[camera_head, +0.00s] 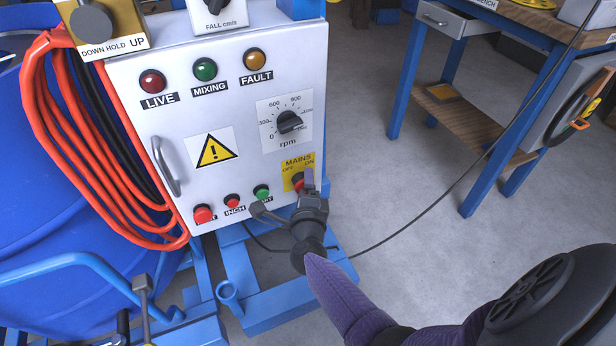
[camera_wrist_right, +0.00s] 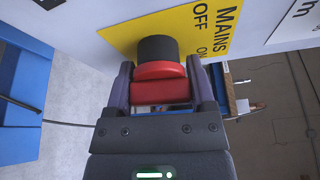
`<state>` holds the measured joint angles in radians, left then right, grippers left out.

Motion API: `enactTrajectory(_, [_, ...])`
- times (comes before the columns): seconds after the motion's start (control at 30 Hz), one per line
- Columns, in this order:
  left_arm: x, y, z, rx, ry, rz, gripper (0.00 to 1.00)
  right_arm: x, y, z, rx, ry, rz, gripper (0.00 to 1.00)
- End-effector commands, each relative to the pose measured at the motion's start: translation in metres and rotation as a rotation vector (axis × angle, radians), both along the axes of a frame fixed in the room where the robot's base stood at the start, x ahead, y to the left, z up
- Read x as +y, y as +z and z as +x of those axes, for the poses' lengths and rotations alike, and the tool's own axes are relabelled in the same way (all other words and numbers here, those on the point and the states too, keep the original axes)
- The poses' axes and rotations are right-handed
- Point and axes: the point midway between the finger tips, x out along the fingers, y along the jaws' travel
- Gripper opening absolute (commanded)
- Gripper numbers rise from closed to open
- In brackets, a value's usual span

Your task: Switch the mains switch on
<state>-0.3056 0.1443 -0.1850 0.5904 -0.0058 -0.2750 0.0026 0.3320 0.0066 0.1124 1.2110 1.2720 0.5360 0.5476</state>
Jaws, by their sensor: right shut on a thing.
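The mains switch is a red rotary handle on a dark round base, mounted on a yellow plate (camera_head: 297,163) marked MAINS, OFF and ON at the lower right of the white control panel (camera_head: 130,100). In the right wrist view the red handle (camera_wrist_right: 160,83) sits between the two fingers of my right gripper (camera_wrist_right: 162,88), which is shut on it. The head view shows my right gripper (camera_head: 306,182) at the switch, hiding most of it. Its red edge shows beside the fingers. My left gripper is not in view.
The panel also carries an rpm dial (camera_head: 289,122), a row of push buttons with a red one (camera_head: 203,214) and a green one (camera_head: 261,192) left of the switch, and a metal handle (camera_head: 166,166). Orange cable (camera_head: 50,110) hangs at the left. A workbench (camera_head: 480,110) stands behind right.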

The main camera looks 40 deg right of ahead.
Motion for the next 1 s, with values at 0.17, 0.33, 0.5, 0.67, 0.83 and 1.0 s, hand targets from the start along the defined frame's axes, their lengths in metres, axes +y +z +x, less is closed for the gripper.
enactTrajectory(0.17, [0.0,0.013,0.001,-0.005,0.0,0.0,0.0,0.002,0.002,0.0,-0.037,0.003,0.162,0.12])
enactTrajectory(0.33, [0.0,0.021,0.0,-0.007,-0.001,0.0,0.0,0.002,0.001,0.0,-0.071,0.002,0.303,0.12])
enactTrajectory(0.5, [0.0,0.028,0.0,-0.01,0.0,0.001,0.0,0.002,0.0,0.0,-0.1,0.003,0.422,0.12])
enactTrajectory(0.67, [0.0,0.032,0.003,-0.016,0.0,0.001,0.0,0.002,-0.001,0.0,-0.12,0.002,0.505,0.12])
enactTrajectory(0.83, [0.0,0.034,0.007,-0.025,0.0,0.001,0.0,0.002,-0.002,0.0,-0.133,0.002,0.563,0.12])
enactTrajectory(1.0, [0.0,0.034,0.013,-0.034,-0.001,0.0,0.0,0.002,-0.003,0.0,-0.14,0.003,0.594,0.12])
